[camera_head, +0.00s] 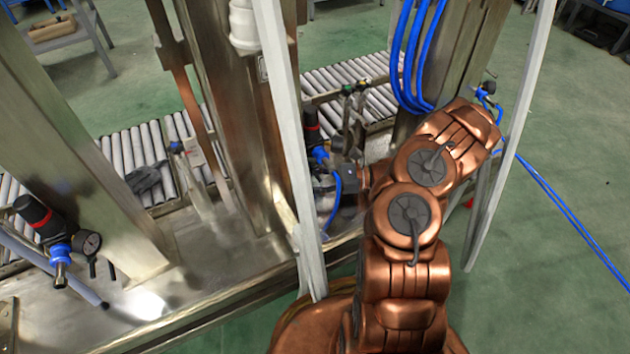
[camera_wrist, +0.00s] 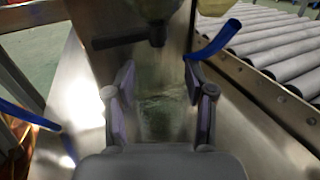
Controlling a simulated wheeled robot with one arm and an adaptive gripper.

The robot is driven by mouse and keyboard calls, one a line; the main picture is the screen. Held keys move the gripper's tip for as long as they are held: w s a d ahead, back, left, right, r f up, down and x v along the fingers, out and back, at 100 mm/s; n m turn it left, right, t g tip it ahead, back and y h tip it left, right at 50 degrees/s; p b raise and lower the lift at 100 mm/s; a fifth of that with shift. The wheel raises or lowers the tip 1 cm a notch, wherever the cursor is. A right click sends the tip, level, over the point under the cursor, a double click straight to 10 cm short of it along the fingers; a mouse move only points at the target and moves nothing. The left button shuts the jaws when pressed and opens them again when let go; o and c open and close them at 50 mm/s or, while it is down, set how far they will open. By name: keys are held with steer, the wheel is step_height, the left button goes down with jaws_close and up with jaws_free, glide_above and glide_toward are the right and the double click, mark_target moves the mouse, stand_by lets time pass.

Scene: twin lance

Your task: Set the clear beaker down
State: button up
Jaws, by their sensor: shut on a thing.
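In the wrist view my gripper (camera_wrist: 160,112) has a finger on each side of a see-through, faintly greenish thing, the clear beaker (camera_wrist: 165,122). The gripper is shut on it. The beaker's outline is faint, and its base is hidden, so I cannot tell whether it touches the metal surface beneath. In the head view my copper arm reaches in from the lower right. My gripper and the beaker cannot be made out clearly there.
A metal bench (camera_head: 195,285) runs along the machine frame, with a roller conveyor (camera_head: 135,150) behind it. The wrist view shows rollers (camera_wrist: 280,45) at right and a blue hose (camera_wrist: 215,40) near the right finger. A pale upright post (camera_head: 287,130) stands left of my arm.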

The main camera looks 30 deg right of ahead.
steer(key=shift+f, duration=0.15)
steer(key=o, duration=1.1)
steer(key=shift+o, duration=0.2)
steer(key=shift+d, duration=0.3)
steer(key=shift+p+v, duration=1.2)
steer(key=shift+v, duration=2.3)
steer(key=shift+s, duration=0.1)
